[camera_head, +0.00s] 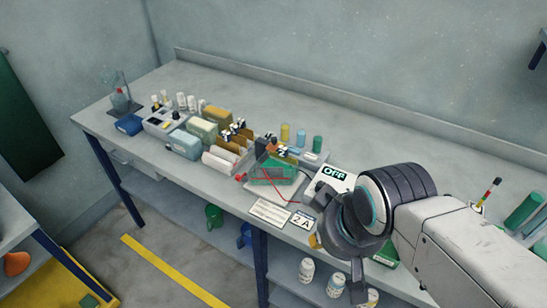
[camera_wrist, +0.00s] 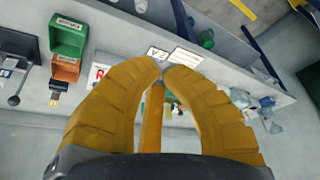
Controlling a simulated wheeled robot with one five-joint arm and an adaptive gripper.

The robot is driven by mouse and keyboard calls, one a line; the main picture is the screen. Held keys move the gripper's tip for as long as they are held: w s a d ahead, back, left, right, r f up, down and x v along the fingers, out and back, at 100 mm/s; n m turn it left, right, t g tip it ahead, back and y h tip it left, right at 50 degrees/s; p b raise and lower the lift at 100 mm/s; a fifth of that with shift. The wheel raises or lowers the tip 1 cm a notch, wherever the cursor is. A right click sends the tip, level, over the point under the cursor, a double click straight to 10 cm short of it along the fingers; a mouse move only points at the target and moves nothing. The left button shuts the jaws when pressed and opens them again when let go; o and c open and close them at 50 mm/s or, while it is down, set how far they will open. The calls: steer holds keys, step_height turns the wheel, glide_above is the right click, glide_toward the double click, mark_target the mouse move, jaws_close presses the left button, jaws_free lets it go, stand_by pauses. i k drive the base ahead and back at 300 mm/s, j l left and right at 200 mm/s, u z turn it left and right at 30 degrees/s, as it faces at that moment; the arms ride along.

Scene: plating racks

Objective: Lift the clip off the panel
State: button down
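A green panel (camera_head: 275,174) lies in a shallow tray in the middle of the bench. A small red piece (camera_head: 240,177), possibly the clip, sits at the tray's left edge, and thin red lines run across the panel from near it. It is too small to tell how it is fixed. My gripper (camera_head: 315,241) is at the front edge of the bench, right of the panel and apart from it. In the wrist view the yellow fingers of my gripper (camera_wrist: 164,68) come together at their tips, with nothing visible held. I cannot make out the clip there.
A "2A" card (camera_head: 301,221) and a white text card (camera_head: 270,212) lie at the bench front. An "OFF" sign (camera_head: 335,177) is right of the panel. Bottles and boxes crowd the left. Green (camera_wrist: 69,36) and orange (camera_wrist: 65,68) boxes show in the wrist view.

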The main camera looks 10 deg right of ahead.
mark_target(274, 145)
steer(key=i+j+z, duration=0.25)
steer(key=i+j, duration=0.15)
steer(key=j, duration=0.25)
steer(key=i+j+z, duration=0.1)
steer(key=j, duration=0.3)
steer(key=i, duration=0.05)
